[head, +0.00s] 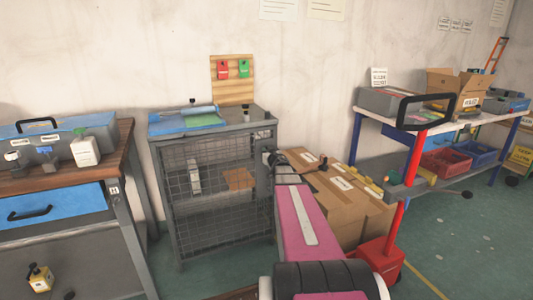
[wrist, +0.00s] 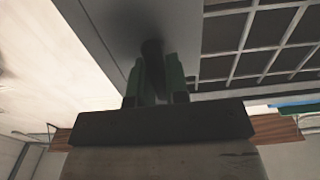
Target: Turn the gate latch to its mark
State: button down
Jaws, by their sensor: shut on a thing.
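The gate is the wire mesh front (head: 210,195) of a grey cabinet, and it looks closed. My gripper (head: 270,158) is at the plate on the gate's right edge, with my pink arm reaching in from the front. In the wrist view, the two green fingers of my gripper (wrist: 156,72) are shut on the dark gate latch (wrist: 152,48), which stands out from a grey plate (wrist: 120,25). The latch's angle is hard to read in the dark shadow. My gripper hides the latch in the head view. I cannot make out its mark in either view.
The cabinet top (head: 225,120) carries a blue folder and small items. Cardboard boxes (head: 345,205) stand close to the right of my gripper. A workbench (head: 60,180) stands at left, and a red post (head: 408,185) at right.

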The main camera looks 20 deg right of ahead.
jog(key=shift+n, duration=0.3)
jog(key=n, duration=0.3)
jog(key=shift+a+n, duration=0.1)
jog(key=shift+n, duration=0.2)
jog(key=n, duration=0.4)
jog(key=shift+a+f+n, duration=0.15)
jog(key=shift+n, duration=0.15)
jog(key=n, duration=0.4)
jog(key=shift+f, duration=0.1)
jog(key=shift+f+n, duration=0.1)
jog(key=shift+n, duration=1.8)
jog(key=c, duration=1.1)
grip_release()
jog(key=shift+s+a, duration=0.1)
jog(key=shift+s, duration=0.05)
